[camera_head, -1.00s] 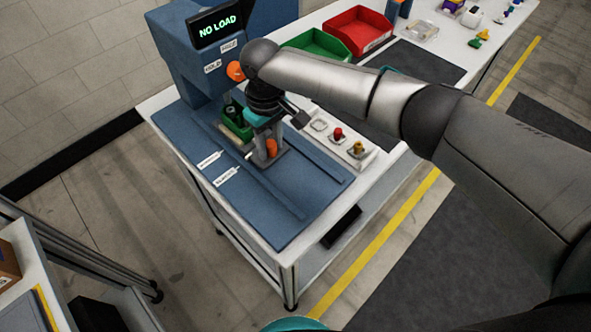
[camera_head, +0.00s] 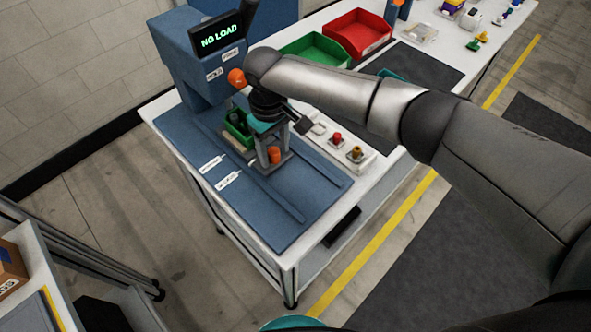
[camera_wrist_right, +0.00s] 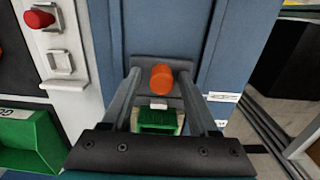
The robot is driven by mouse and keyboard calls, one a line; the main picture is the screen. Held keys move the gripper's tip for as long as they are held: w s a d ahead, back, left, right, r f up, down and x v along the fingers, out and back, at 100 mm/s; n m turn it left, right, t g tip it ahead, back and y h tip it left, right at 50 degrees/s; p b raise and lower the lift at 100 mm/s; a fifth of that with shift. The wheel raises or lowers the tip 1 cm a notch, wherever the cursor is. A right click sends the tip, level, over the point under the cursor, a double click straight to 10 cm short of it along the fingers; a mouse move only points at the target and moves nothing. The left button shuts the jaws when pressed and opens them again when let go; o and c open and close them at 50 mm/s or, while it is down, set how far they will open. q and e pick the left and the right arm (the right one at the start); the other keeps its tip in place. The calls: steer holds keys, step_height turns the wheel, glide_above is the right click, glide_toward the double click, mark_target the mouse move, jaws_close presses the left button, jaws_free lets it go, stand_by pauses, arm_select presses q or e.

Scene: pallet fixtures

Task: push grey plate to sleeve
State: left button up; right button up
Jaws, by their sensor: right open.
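The grey plate (camera_head: 286,158) lies on the blue work surface of the bench, with an upright orange knob (camera_head: 274,155) on it. In the right wrist view the plate (camera_wrist_right: 148,62) and its orange knob (camera_wrist_right: 161,79) show between the fingertips. My right gripper (camera_wrist_right: 160,76) is open and points down around the knob, with a visible gap on each side. In the head view it (camera_head: 270,152) is partly hidden by its own wrist. I cannot tell which part is the sleeve. My left gripper is not in view.
A blue machine (camera_head: 190,65) with a "NO LOAD" display rises at the back left. A white panel (camera_head: 345,150) with red and orange knobs is at the right. The front of the blue surface (camera_head: 285,225) is clear.

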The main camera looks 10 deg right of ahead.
steer(key=shift+w+a+r+p, duration=0.1)
steer(key=shift+r+p, duration=1.45)
steer(key=shift+r, duration=0.1)
steer(key=shift+a+r+p, duration=0.1)
steer(key=shift+r+p, duration=1.45)
steer(key=shift+r, duration=0.1)
